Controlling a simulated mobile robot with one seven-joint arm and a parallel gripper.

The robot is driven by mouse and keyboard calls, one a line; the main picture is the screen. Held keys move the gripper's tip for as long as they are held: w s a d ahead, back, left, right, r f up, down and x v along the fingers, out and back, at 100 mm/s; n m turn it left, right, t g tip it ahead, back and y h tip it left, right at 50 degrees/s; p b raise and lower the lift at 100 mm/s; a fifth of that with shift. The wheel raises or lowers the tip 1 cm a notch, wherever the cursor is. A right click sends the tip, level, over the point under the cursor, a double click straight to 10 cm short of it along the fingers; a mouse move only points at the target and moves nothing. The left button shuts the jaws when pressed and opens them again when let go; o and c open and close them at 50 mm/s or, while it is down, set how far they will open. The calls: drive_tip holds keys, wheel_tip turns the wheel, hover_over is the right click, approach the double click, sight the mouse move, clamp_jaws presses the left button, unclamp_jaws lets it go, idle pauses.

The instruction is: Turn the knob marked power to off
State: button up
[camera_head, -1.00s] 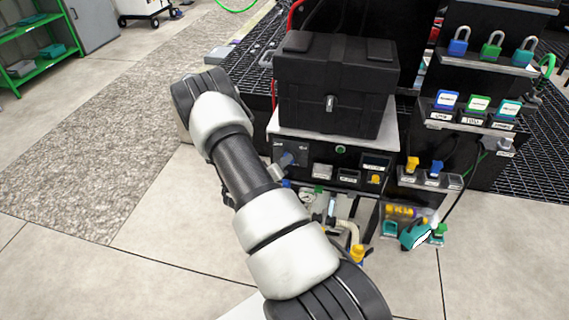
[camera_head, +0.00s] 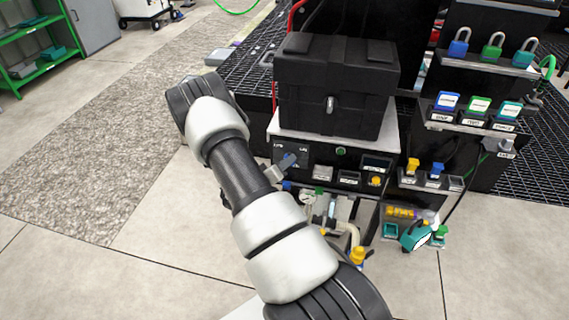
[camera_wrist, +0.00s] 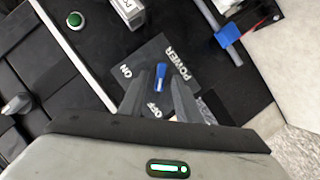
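The power knob (camera_wrist: 160,77) is a small blue bar on a dark plate (camera_wrist: 148,52) marked POWER, ON and OFF. In the wrist view the bar runs nearly straight up and down, its lower end toward the OFF label; I cannot tell which end is the pointer. My gripper (camera_wrist: 159,86) is open, one finger on each side of the knob, with gaps showing. In the head view my gripper (camera_head: 284,168) is at the left end of the panel front, beside the blue knob (camera_head: 290,160), which it partly covers.
A black case (camera_head: 335,90) sits on top of the panel, just above the knob. A green button (camera_wrist: 76,20) and a grey block (camera_wrist: 130,12) are on the panel near the plate. A blue clip (camera_wrist: 229,33) on a tube is at the right. Hoses and fittings (camera_head: 340,215) hang below.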

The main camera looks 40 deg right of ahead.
drive_tip(key=shift+a, duration=0.1)
drive_tip(key=p+v, duration=0.2)
drive_tip(key=v, duration=1.5)
drive_tip(key=shift+s, duration=0.1)
